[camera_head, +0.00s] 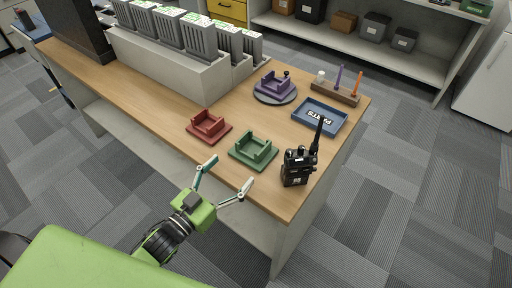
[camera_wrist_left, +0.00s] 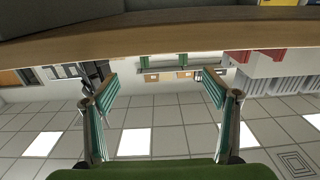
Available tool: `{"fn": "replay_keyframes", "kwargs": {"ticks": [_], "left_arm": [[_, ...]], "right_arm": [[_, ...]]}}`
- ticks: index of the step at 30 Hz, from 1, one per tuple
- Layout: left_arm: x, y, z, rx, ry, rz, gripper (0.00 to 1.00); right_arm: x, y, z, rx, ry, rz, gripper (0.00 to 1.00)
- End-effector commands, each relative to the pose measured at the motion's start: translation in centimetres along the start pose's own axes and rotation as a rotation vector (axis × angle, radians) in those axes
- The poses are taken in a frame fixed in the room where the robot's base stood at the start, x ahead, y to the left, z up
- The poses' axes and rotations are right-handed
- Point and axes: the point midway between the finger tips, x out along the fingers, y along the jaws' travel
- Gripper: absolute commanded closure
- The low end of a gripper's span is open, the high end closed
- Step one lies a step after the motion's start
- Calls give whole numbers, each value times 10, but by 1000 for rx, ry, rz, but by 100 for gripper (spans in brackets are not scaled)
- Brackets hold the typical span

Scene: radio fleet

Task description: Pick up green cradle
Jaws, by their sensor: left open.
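The green cradle (camera_head: 253,151) sits on its flat base near the front edge of the wooden desk, between the red cradle and the black radio. My left gripper (camera_head: 230,172) is open and empty, just in front of the desk edge, with its fingers pointing toward the green cradle and apart from it. In the left wrist view, which appears upside down, the open fingers (camera_wrist_left: 160,88) frame green upright parts of the cradle (camera_wrist_left: 150,62) beyond the desk edge. My right gripper is in neither view.
The red cradle (camera_head: 208,125) is left of the green one. The black radio (camera_head: 297,167) stands upright to its right, near the corner. Behind are a blue tray (camera_head: 320,117), a purple cradle (camera_head: 273,84) on a round base and a pen holder (camera_head: 335,93). A grey rack (camera_head: 165,62) stands back left.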

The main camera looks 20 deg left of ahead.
Motion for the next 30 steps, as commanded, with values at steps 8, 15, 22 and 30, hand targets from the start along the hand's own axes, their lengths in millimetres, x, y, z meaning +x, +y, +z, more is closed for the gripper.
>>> {"fn": "replay_keyframes", "kwargs": {"ticks": [8, 15, 22, 30], "left_arm": [[52, -1, -2, 1, 1, -1, 21], [73, -1, 0, 0, -2, -1, 21], [95, -7, -10, 3, 0, -2, 21], [124, -9, -9, 2, -2, -2, 21]], "right_arm": [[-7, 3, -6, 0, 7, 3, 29], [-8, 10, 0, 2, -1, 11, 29], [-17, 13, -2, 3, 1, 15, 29], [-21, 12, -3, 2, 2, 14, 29]]}}
